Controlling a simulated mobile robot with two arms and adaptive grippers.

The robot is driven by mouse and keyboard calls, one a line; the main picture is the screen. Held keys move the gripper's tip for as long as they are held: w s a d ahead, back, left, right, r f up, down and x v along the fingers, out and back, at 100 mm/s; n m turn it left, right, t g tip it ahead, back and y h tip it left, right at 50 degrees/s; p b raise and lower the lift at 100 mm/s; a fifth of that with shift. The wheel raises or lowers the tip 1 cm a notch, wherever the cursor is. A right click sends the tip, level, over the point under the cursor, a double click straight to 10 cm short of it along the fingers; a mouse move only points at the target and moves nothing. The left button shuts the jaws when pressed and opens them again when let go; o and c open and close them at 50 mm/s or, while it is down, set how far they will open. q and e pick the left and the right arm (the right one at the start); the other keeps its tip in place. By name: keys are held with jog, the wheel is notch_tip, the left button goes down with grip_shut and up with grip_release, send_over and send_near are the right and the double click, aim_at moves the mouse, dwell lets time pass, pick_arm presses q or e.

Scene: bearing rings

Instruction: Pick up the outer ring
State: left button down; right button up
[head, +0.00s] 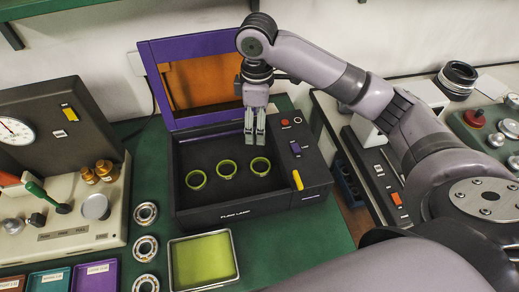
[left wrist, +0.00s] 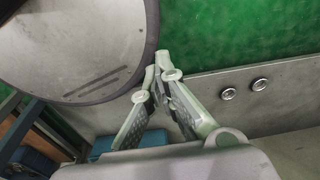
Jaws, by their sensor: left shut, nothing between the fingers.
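Three yellow-green rings lie apart in a dark open box (head: 247,205): a left ring (head: 197,187), a middle ring (head: 227,177) and a right ring (head: 260,174). I cannot tell which one the task means. My right gripper (head: 254,144) points down above the back right of the box, just behind the right ring, with no ring seen in it. Its fingers are close together; whether they are shut is unclear. My left gripper (left wrist: 157,72) shows only in the left wrist view, shut and empty, with no ring near it.
The box's purple-framed lid (head: 160,90) stands open behind. A tray with a yellow-green pad (head: 203,260) lies in front, and several bearings (head: 145,213) lie left of it. A gauge unit (head: 60,135) stands left. A large round grey object (left wrist: 75,45) is close to my left fingers.

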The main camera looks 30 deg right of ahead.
jog(key=f, duration=0.2)
jog(key=p, duration=0.2)
send_over(260, 165)
jog(key=f, duration=0.9)
jog(key=shift+w+a+f, duration=0.15)
jog(key=shift+w+a, duration=0.05)
jog(key=shift+f, duration=0.25)
jog(key=shift+s+d+f+p, duration=0.1)
jog(key=shift+s+f+p, duration=0.1)
jog(key=shift+f+p, duration=0.3)
notch_tip(260, 165, down, 4)
jog(key=shift+d+r+p, duration=0.15)
jog(key=shift+p, duration=0.3)
jog(key=shift+f, duration=0.35)
pick_arm(q)
jog(key=r, duration=0.1)
jog(key=s+r, duration=0.1)
jog(key=r, duration=0.1)
jog(key=shift+s+a+r, duration=0.2)
jog(key=shift+s+r, duration=0.2)
pick_arm(e)
jog(key=shift+c, duration=0.3)
